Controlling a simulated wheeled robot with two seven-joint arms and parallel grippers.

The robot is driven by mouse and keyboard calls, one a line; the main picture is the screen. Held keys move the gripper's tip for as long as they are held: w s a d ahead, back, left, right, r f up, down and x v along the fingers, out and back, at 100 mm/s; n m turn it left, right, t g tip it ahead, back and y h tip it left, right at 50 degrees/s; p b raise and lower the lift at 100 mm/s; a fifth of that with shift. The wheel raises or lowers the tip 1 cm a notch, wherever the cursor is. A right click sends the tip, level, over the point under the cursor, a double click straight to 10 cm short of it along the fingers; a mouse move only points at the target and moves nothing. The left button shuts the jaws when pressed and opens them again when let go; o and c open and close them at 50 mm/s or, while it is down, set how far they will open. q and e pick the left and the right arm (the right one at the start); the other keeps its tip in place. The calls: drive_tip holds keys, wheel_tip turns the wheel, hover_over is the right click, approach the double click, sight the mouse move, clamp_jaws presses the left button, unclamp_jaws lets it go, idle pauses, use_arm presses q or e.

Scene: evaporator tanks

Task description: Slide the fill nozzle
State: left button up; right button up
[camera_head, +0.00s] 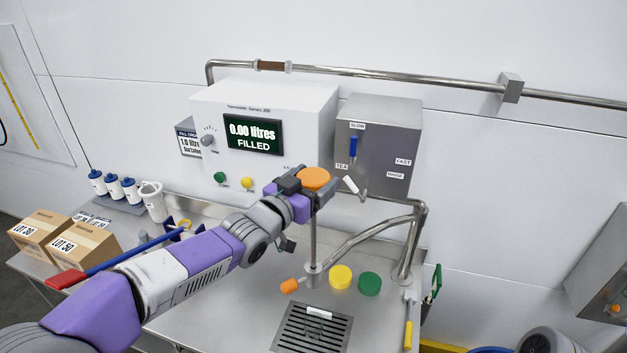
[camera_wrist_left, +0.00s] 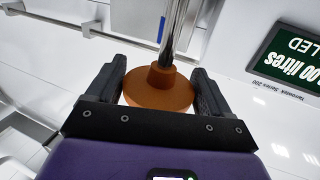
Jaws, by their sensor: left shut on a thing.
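An orange round knob (camera_head: 314,178) sits at the top of an upright steel rod (camera_head: 313,236). The rod rises from the nozzle body (camera_head: 313,274) at the end of a curved steel pipe (camera_head: 365,234). An orange-tipped lever (camera_head: 289,286) sticks out low at its left. My left gripper (camera_head: 302,184) is shut on the orange knob. In the left wrist view, the dark fingers (camera_wrist_left: 160,88) lie on both sides of the orange knob (camera_wrist_left: 158,98), with the rod running out from it. My right gripper is not in view.
The filler unit (camera_head: 300,105) reads 0.00 litres, FILLED. A grey box (camera_head: 385,118) with a blue lever stands behind. Cartons (camera_head: 85,248) are at left.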

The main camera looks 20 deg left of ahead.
sight(312, 239)
use_arm(q)
wheel_tip(312, 239, down, 17)
drive_tip(key=b, duration=1.5)
drive_tip(key=shift+c, duration=0.3)
drive_tip(key=shift+r, duration=0.1)
drive_tip(key=o, duration=1.4)
drive_tip(key=shift+r, duration=0.1)
drive_tip(key=v, duration=0.7)
drive_tip(key=shift+s+a+p, duration=0.15)
drive_tip(key=shift+s+p, duration=0.15)
drive_tip(key=shift+p, duration=0.15)
